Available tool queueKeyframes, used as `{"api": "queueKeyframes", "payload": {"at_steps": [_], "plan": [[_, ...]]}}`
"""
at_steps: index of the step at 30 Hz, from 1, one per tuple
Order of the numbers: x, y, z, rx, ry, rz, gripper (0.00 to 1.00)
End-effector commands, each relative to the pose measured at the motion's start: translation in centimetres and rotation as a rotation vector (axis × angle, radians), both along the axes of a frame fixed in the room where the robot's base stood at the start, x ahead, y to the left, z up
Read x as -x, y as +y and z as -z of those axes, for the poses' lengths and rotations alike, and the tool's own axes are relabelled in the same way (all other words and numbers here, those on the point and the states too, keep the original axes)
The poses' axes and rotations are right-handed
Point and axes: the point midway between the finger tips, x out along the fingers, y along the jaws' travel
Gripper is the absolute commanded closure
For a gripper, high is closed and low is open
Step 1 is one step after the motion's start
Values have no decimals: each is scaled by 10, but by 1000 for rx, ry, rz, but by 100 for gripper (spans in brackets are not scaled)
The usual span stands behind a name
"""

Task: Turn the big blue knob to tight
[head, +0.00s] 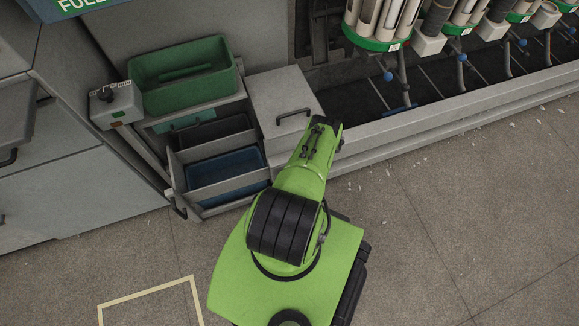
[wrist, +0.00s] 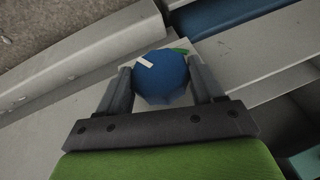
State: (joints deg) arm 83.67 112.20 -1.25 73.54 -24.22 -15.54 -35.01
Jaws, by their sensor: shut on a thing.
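The big blue knob (wrist: 161,82) shows in the wrist view between the two fingers of my gripper (wrist: 160,88). The fingers are shut on it, one on each side. A white mark (wrist: 145,62) lies on the knob's upper left face. A small green mark (wrist: 180,51) shows at its upper right edge, on or just behind the knob. The knob sits in front of a pale grey panel. In the head view my own arm covers the gripper and this knob.
In the head view a green bin (head: 181,76) stands on a grey cabinet with open drawers at the left. A grey box with a handle (head: 284,100) stands beside it. Winding units (head: 378,42) line the back right. The floor (head: 450,215) at the right is clear apart from small scraps.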

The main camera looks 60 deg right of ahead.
Motion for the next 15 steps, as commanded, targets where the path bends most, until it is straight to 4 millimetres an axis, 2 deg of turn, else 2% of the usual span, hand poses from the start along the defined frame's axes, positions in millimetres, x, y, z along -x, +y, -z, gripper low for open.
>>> {"api": "queueKeyframes", "payload": {"at_steps": [15], "plan": [[4,-3,2,-131,-128,2,64]]}}
